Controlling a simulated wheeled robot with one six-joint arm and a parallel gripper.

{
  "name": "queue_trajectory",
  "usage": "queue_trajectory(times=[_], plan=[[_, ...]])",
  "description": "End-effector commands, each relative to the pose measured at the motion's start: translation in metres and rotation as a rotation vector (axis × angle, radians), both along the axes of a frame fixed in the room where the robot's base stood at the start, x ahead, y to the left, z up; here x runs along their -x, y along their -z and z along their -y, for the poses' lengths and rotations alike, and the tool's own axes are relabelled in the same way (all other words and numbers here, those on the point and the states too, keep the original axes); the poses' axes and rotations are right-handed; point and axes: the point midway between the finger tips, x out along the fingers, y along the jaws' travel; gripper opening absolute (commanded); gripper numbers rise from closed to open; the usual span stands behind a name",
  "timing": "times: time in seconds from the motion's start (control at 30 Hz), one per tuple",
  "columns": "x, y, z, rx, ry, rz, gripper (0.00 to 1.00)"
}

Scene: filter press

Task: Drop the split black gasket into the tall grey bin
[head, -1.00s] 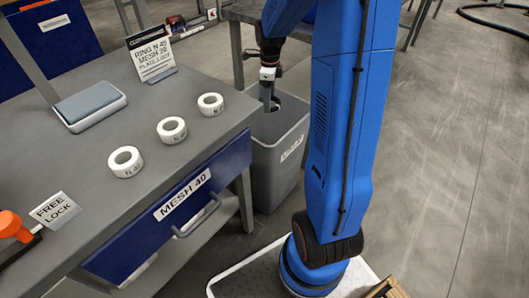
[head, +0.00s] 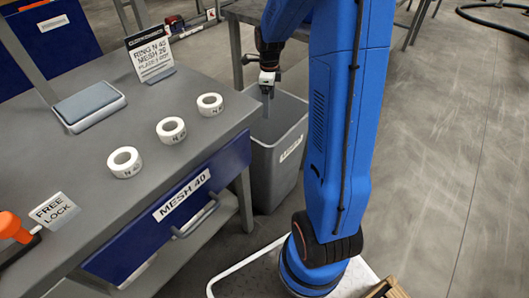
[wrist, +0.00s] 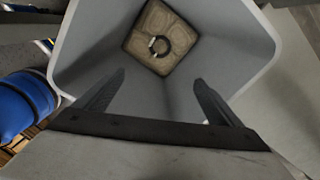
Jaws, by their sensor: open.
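The split black gasket (wrist: 161,46) lies on the brownish floor of the tall grey bin, seen from above in the wrist view; a pale spot shows at its left side. The tall grey bin (head: 278,165) stands on the floor beside the workbench, and its wall fills much of the wrist view (wrist: 215,55). My gripper (head: 267,106) hangs over the bin's mouth. In the wrist view its two fingers (wrist: 159,78) are spread apart with nothing between them. In the head view the bin's inside bottom is hidden.
The grey workbench (head: 95,185) at left bears several white rings, a scale (head: 90,104), a sign (head: 150,56) and a "FREE LOCK" card (head: 54,211). Its blue "MESH 40" drawer (head: 160,225) is beside the bin. Open floor (head: 450,170) lies at right.

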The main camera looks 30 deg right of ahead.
Motion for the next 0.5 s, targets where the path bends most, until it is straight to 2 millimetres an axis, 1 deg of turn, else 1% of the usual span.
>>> queue_trajectory(times=[0.17, 0.27, 0.5], plan=[[-0.001, -0.014, 0.000, 0.001, 0.000, 0.003, 0.89], [-0.001, -0.031, 0.000, 0.001, 0.000, 0.004, 0.89], [-0.001, -0.079, 0.000, 0.001, 0.000, 0.004, 0.89]])
